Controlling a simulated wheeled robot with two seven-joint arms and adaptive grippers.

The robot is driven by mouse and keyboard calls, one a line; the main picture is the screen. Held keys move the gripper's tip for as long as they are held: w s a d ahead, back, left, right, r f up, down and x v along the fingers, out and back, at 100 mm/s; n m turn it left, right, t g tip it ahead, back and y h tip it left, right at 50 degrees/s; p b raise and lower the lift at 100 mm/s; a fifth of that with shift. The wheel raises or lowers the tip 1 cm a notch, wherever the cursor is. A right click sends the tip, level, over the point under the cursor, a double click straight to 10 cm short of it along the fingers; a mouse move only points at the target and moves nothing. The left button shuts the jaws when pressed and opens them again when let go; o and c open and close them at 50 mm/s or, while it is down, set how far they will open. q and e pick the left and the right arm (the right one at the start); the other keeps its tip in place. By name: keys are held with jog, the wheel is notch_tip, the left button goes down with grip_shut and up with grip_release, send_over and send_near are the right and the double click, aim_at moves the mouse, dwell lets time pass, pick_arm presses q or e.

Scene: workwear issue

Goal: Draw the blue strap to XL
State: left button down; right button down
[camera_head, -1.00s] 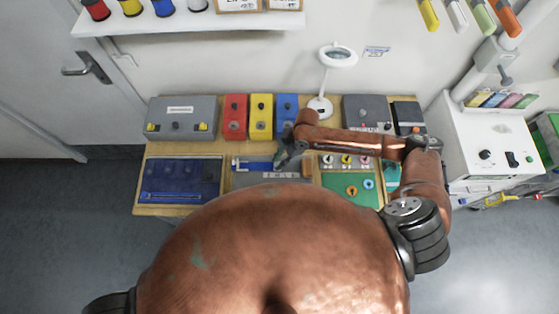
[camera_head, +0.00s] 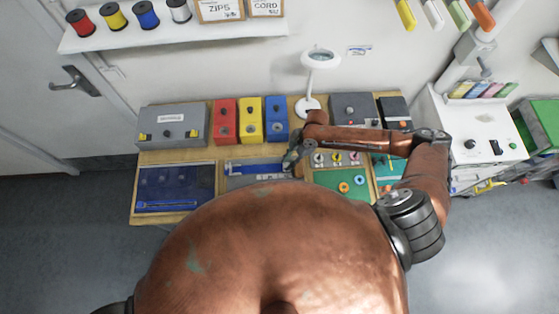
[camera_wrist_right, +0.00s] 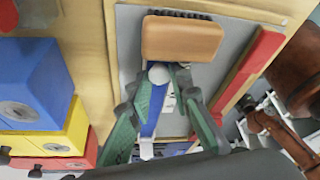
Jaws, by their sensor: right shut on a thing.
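The blue strap (camera_head: 250,167) lies along a grey board (camera_head: 235,182) in the middle of the bench. In the right wrist view the blue strap (camera_wrist_right: 151,122) runs up between the green fingers to a round white end piece (camera_wrist_right: 159,73). My right gripper (camera_wrist_right: 163,80) is shut on this end of the strap, close to a tan block (camera_wrist_right: 182,39). In the head view my right gripper (camera_head: 291,160) is at the right end of the strap. Size marks on the board are too hidden or small to read. My left gripper is out of view.
A red strip (camera_wrist_right: 247,72) borders the board in the wrist view. Red (camera_head: 224,122), yellow (camera_head: 249,122) and blue (camera_head: 276,120) boxes stand behind. A blue tray (camera_head: 175,185) lies left; a green mat (camera_head: 343,184) with rings lies right. A magnifier lamp (camera_head: 309,103) stands behind.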

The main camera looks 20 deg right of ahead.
jog(key=shift+w+a, duration=0.1)
jog(key=shift+a, duration=0.05)
jog(key=c, duration=1.7)
grip_release()
jog(key=shift+c, duration=0.2)
jog(key=shift+r, duration=0.1)
jog(key=v, duration=1.2)
